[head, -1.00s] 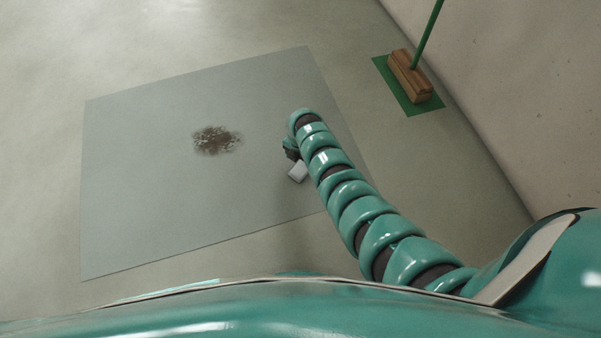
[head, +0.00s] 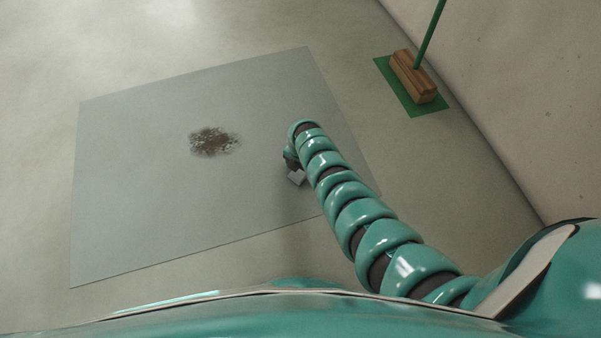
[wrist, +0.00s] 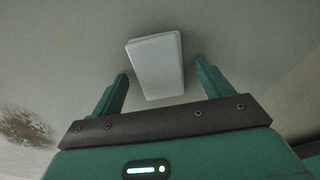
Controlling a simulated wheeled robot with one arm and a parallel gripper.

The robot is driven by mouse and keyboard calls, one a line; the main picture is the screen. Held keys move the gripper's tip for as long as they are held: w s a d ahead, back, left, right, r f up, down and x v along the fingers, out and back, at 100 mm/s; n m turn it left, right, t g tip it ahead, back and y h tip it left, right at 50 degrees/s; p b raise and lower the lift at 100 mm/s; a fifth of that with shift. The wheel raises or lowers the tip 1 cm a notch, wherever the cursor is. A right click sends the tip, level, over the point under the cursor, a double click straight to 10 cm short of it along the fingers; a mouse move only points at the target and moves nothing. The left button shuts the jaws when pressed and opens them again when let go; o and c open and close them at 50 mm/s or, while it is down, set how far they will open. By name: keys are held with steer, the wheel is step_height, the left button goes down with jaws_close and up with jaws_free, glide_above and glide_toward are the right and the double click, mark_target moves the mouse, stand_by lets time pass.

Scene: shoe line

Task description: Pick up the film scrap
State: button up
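The film scrap (wrist: 156,62) looks like a pale, flat, rounded rectangle in the wrist view. It lies on the grey sheet, between and just beyond my two fingertips. In the head view only a small pale part of the scrap (head: 296,178) shows, beside my gripper (head: 292,166), which hides the rest. In the wrist view my gripper (wrist: 162,76) is open, with a finger on each side of the scrap.
The grey sheet (head: 140,190) lies on the floor with a brown dirt patch (head: 215,142) left of my gripper; the patch also shows in the wrist view (wrist: 25,127). A broom (head: 413,77) stands on a green mat (head: 431,107) by the wall (head: 520,110).

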steer(key=c, duration=1)
steer(key=shift+o, duration=0.2)
steer(key=shift+r, duration=0.15)
